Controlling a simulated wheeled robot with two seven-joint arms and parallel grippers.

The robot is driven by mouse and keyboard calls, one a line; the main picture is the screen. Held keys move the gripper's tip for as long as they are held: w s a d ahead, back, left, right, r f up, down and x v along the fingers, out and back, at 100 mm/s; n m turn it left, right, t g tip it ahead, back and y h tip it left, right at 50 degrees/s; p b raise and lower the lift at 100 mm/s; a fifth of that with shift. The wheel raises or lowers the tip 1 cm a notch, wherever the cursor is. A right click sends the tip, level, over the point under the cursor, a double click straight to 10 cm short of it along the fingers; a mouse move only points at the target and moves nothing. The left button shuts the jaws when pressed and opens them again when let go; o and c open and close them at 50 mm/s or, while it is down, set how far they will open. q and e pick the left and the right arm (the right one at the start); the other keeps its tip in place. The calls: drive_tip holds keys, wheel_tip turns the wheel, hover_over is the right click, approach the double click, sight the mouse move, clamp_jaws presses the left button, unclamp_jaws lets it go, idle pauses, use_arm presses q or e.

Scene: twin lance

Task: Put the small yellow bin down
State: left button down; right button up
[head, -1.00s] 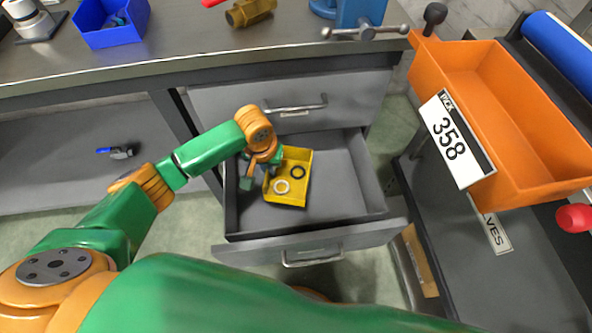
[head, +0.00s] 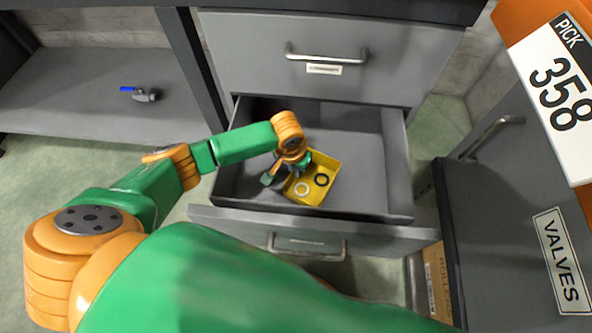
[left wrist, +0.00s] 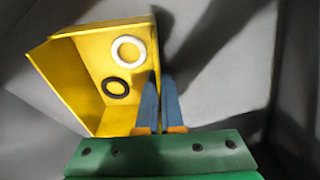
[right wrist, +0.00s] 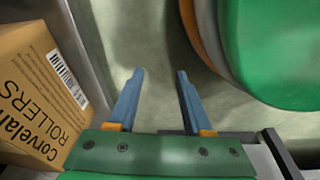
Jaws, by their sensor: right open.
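The small yellow bin (head: 325,162) is inside the open grey drawer (head: 372,160), towards its left front. It holds a white ring (left wrist: 115,52) and a black ring (left wrist: 105,88). My left gripper (head: 281,174) is at the bin's left side. In the left wrist view its blue fingers (left wrist: 160,80) are close together, with the wall of the bin (left wrist: 82,55) between them. I cannot tell whether the bin's underside touches the drawer floor. My right gripper (right wrist: 160,76) is open and empty, above the floor outside the drawer.
The drawer has free floor right of the bin. A closed drawer (head: 325,45) is above it. A "Rollers" carton (right wrist: 40,95) stands beside my right gripper. A grey cabinet labelled "Valves" (head: 562,262) and an orange bin (head: 512,18) are at the right.

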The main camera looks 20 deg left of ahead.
use_arm(q)
drive_tip(key=c, duration=1.1)
unclamp_jaws()
drive_tip(key=shift+r, duration=0.25)
drive_tip(key=r+p, duration=0.2)
drive_tip(key=r, duration=0.1)
drive_tip(key=s+r+p, duration=0.1)
drive_tip(key=r+p, duration=0.1)
drive_tip(key=r, duration=0.2)
drive_tip(key=r+p, duration=0.2)
drive_tip(key=r, duration=0.2)
drive_tip(key=shift+s, duration=0.3)
drive_tip(key=shift+s+r, duration=0.1)
drive_tip(key=shift+r, duration=0.2)
use_arm(e)
drive_tip(key=s+d+r, duration=0.2)
drive_tip(key=s+d, duration=0.1)
drive_tip(key=s, duration=0.2)
drive_tip(key=shift+d+r, duration=0.15)
drive_tip(key=shift+r, duration=0.15)
drive_tip(key=shift+s, duration=0.1)
